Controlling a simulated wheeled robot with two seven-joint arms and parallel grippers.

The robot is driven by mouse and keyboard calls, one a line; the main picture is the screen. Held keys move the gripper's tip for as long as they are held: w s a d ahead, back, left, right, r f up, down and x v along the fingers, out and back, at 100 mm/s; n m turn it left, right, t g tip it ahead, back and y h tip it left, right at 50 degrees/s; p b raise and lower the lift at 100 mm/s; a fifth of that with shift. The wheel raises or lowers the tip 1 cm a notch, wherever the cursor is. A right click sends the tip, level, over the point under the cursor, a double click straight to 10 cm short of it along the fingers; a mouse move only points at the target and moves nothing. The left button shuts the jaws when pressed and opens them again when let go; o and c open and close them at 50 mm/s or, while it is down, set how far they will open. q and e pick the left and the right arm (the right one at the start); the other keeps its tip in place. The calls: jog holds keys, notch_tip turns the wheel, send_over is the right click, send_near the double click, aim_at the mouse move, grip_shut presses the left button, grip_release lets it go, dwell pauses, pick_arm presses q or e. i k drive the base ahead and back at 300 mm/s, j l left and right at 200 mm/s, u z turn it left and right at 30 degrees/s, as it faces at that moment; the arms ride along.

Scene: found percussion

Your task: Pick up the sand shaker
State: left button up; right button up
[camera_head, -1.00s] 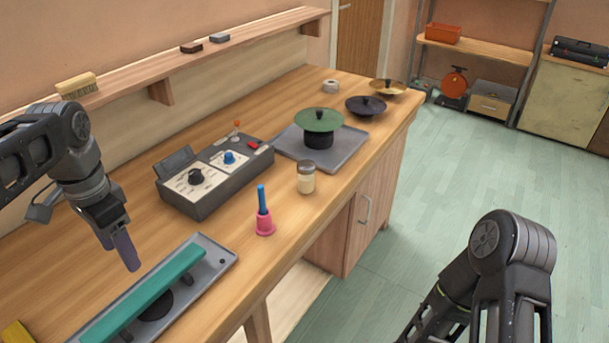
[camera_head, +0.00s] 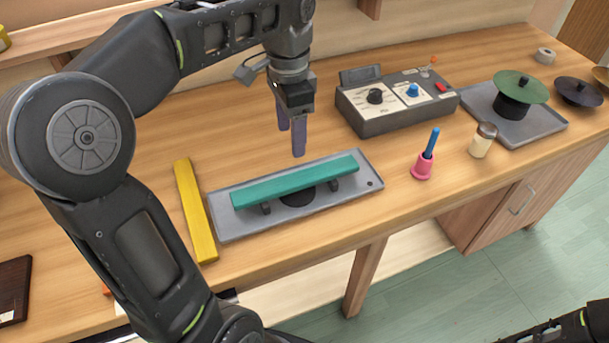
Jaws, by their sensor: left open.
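The sand shaker (camera_head: 481,146) is a small clear jar with pale sand and a brown lid. It stands upright near the front edge of the workbench (camera_head: 330,235), right of a pink bell with a blue handle (camera_head: 424,164). My left gripper (camera_head: 291,142) is open and empty, pointing down above the bench just behind a teal bar on a grey tray.
The grey control box (camera_head: 397,112) stands behind the bell. The teal bar (camera_head: 295,180) rests on its grey tray (camera_head: 368,193). A green cymbal (camera_head: 520,86) sits over another tray behind the shaker. A yellow bar (camera_head: 195,212) lies at left. The bench's front edge is close to the shaker.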

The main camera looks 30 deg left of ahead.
aim_at(486, 132)
jog(key=k, duration=1)
